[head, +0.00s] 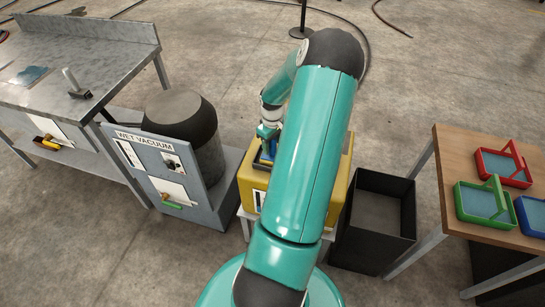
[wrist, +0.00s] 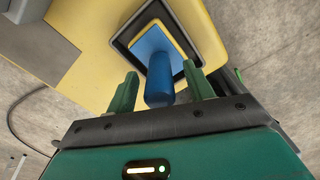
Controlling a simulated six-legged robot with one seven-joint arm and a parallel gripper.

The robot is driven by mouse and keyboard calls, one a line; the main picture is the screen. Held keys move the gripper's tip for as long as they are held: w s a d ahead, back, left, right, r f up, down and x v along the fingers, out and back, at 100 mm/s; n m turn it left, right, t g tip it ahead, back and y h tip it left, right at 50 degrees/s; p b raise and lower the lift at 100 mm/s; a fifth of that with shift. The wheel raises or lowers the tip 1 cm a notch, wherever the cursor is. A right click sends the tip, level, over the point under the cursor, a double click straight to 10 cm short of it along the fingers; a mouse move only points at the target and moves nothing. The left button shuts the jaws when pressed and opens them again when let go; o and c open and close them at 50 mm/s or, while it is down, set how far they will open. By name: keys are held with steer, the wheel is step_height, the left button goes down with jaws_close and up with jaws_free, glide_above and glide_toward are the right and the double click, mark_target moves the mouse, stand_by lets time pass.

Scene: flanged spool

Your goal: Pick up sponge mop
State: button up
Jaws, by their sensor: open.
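The sponge mop (wrist: 159,70) has a blue round handle and a blue square plate with a yellow edge. It sits in the dark-rimmed recess of the yellow box (head: 257,178). In the wrist view my gripper (wrist: 160,78) is open, with one green finger on each side of the handle. The handle's end reaches toward the gripper body. I cannot tell whether either finger touches it. In the head view my gripper (head: 268,131) is above the recess, and my arm hides much of the box and most of the mop.
A grey wet vacuum stand (head: 165,160) with a dark canister (head: 185,125) is left of the box. A black open bin (head: 376,215) is close on the right. A wooden table (head: 455,160) with coloured trays is farther right. A metal workbench (head: 70,60) is at the left.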

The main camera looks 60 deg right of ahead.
steer(key=shift+c, duration=0.2)
jaws_close()
steer(key=shift+r, duration=0.1)
steer(key=shift+r, duration=0.35)
step_height(320, 180, up, 2)
steer(key=shift+r, duration=0.1)
steer(key=a+r, duration=1)
steer(key=a, duration=0.4)
